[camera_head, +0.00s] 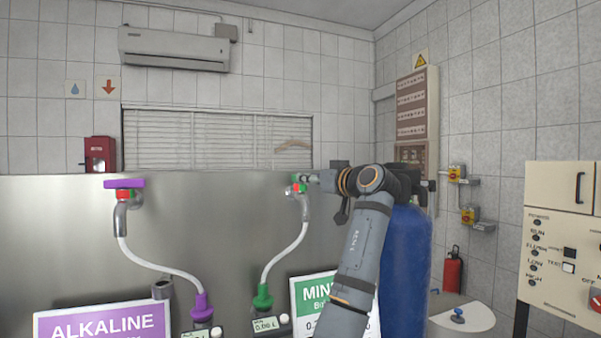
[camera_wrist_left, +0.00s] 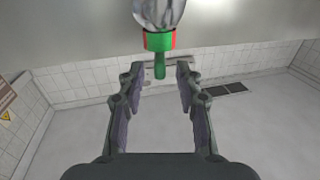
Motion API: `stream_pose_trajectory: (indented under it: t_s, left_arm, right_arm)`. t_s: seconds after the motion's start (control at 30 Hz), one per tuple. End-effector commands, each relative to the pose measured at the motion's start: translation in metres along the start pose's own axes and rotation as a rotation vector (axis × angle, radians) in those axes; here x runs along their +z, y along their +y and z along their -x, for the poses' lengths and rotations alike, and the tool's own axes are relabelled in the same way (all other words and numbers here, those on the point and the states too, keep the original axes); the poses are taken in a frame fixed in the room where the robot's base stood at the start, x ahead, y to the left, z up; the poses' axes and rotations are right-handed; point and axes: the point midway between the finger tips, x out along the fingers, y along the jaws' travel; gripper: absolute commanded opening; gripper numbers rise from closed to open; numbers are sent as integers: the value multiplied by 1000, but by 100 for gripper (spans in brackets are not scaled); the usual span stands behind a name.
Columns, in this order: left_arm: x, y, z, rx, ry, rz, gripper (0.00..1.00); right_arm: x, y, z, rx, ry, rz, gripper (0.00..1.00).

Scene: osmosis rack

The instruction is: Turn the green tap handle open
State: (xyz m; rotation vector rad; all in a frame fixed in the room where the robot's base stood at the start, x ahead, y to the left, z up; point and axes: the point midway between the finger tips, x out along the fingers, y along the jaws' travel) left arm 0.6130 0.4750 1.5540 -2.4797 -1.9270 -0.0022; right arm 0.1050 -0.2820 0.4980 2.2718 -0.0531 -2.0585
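The green tap handle (camera_head: 298,188) sits on a metal tap at the right part of the steel panel, with a red part beside the green. In the left wrist view the green handle (camera_wrist_left: 160,66) hangs below a shiny tap body with a red and green collar. My left gripper (camera_head: 312,178) is at the handle in the head view, partly hidden by its own wrist. In the wrist view my left gripper (camera_wrist_left: 160,76) is open, with a finger on each side of the handle's end and gaps showing. My right gripper is not in view.
A purple-handled tap (camera_head: 124,185) stands to the left on the same steel panel (camera_head: 200,220). A white hose (camera_head: 286,252) runs from the green tap to a green fitting (camera_head: 262,298). A blue tank (camera_head: 408,270) stands right of my arm. Sign boards stand in front.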

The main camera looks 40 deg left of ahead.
Motion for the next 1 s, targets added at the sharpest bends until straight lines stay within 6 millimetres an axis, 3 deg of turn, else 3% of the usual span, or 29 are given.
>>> stream_pose_trajectory:
  t_s: [0.03,0.23,0.6,0.87,1.0]
  left_arm:
    - [-5,0,-12,-3,0,-4,35]
    - [-3,0,-42,-1,-1,-2,35]
    - [1,1,-51,1,0,0,35]
    - [1,1,-51,2,-1,0,1]
    - [1,1,-51,2,-1,0,0]
  right_arm:
    - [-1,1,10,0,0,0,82]
    - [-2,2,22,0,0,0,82]
    - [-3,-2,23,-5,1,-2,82]
    - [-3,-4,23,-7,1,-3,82]
    - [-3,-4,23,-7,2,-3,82]
